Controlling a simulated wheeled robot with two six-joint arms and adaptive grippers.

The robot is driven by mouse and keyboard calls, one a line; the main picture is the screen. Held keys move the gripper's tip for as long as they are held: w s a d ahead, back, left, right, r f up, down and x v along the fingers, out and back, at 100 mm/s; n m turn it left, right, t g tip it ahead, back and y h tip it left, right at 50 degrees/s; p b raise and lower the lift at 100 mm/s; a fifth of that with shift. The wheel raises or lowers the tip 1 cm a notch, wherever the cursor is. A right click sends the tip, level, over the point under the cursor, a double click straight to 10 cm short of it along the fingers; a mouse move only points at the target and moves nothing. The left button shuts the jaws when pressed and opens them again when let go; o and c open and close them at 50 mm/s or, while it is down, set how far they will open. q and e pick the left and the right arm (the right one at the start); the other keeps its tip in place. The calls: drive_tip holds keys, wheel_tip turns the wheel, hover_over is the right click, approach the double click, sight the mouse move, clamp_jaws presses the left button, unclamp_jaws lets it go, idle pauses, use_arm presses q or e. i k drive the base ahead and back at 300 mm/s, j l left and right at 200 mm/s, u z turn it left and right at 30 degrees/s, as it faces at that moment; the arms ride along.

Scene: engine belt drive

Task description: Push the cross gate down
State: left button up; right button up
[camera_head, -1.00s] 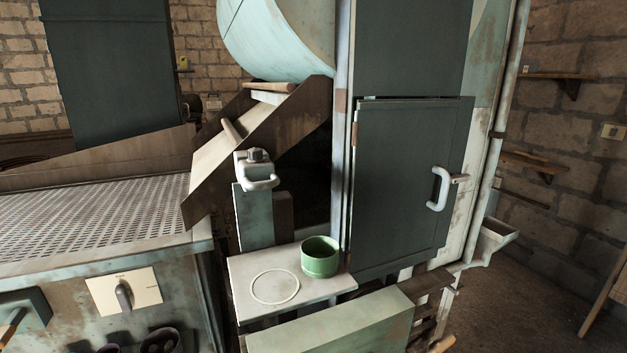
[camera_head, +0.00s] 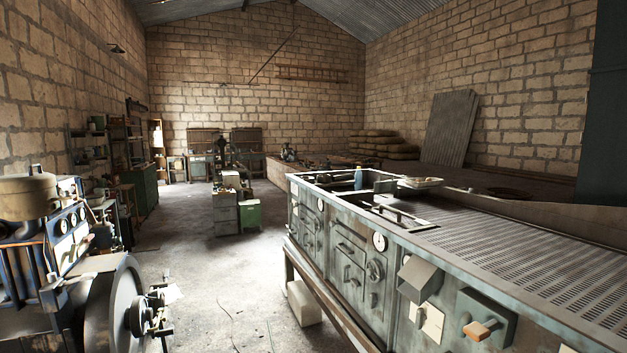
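I cannot pick out with certainty a part that is the cross gate. A long grey-green machine (camera_head: 345,262) runs from the middle to the right edge, with a perforated deck (camera_head: 540,262) on top. Its far end has a rectangular opening with bars (camera_head: 400,213) across it. Neither of my grippers is in view.
An engine with a large flywheel (camera_head: 115,308) stands at the left. A white block (camera_head: 304,303) sits on the floor by the machine. Green and grey boxes (camera_head: 225,213) stand further back.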

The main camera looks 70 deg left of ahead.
sight(379, 186)
drive_tip(key=u, duration=1.7)
drive_tip(key=i+j, duration=0.4)
drive_tip(key=i, duration=0.15)
drive_tip(key=i+j, duration=0.4)
drive_tip(key=i, duration=0.15)
